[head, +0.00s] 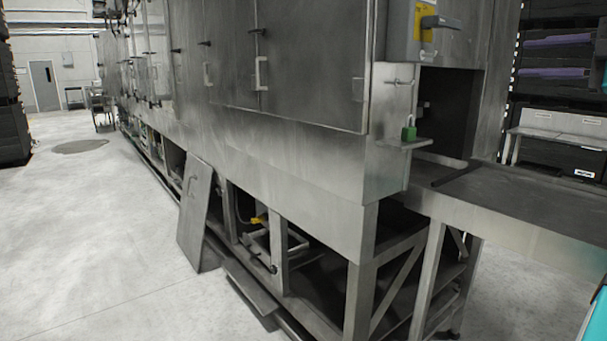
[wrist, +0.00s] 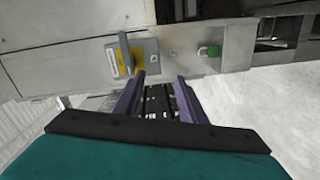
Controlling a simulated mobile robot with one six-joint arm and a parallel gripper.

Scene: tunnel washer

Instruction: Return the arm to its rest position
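My gripper (wrist: 160,78) shows in the wrist view. Its two purple fingers stand apart, with nothing held between them.
The steel tunnel washer (head: 300,140) fills the middle. A flat conveyor table (head: 530,200) extends right from its opening. A loose panel (head: 195,215) leans against the lower frame. Dark racks (head: 555,60) stand behind on the right. The floor (head: 90,230) at left is clear.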

